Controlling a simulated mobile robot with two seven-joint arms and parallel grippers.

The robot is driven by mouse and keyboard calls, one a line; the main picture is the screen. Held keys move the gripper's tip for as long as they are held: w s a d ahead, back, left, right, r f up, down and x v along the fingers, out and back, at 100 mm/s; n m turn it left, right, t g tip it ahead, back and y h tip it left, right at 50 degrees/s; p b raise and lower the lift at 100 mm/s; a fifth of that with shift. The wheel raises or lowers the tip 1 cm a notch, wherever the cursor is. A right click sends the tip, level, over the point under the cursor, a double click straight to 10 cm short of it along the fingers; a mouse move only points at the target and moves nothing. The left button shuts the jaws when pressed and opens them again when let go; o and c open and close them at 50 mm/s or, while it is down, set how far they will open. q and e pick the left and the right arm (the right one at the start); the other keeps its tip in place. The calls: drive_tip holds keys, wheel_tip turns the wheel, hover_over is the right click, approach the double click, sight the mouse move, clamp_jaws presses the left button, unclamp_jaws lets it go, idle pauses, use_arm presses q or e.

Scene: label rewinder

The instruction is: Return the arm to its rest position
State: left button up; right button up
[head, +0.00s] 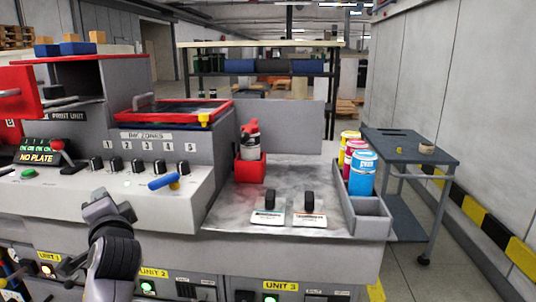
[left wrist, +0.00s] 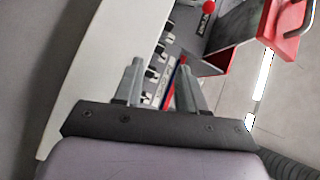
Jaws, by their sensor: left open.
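My left gripper (left wrist: 160,78) is open in the left wrist view, its two grey fingers spread with nothing between them. It faces the console, whose row of black knobs and a red-topped lever show beyond the fingers. In the head view my left arm comes up at the lower left in front of the grey console (head: 75,195); I cannot make out its fingers there. My right gripper is in neither view.
The console carries a blue-handled lever (head: 163,182), a red-ball lever (head: 57,145) and a red-framed tray (head: 175,111). A red holder with a bottle (head: 250,143), two black-handled tools and ink cans (head: 362,172) stand right. A cart (head: 410,146) stands beyond.

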use_arm(q)
drive_tip(key=s+d+f+h, duration=0.2)
drive_tip(key=s+f, duration=0.1)
drive_tip(key=f, duration=0.4)
drive_tip(key=s+d+f+h, duration=0.2)
drive_tip(key=d+f+h, duration=0.1)
drive_tip(key=f, duration=0.5)
drive_tip(key=s+d+f+h, duration=0.2)
drive_tip(key=s+f, duration=0.1)
drive_tip(key=f, duration=0.4)
drive_tip(key=s+d+f+n+g+h, duration=0.2)
drive_tip(key=s+d+f, duration=0.1)
drive_tip(key=s+f, duration=0.4)
drive_tip(key=s+d+f+n+g+h+p, duration=0.1)
drive_tip(key=s+d+f+n+h, duration=0.2)
drive_tip(key=s, duration=1)
wheel_tip(320, 180, down, 4)
drive_tip(key=shift+d+r+g+h, duration=0.15)
drive_tip(key=shift+d+g+h, duration=0.15)
drive_tip(key=shift+g, duration=0.1)
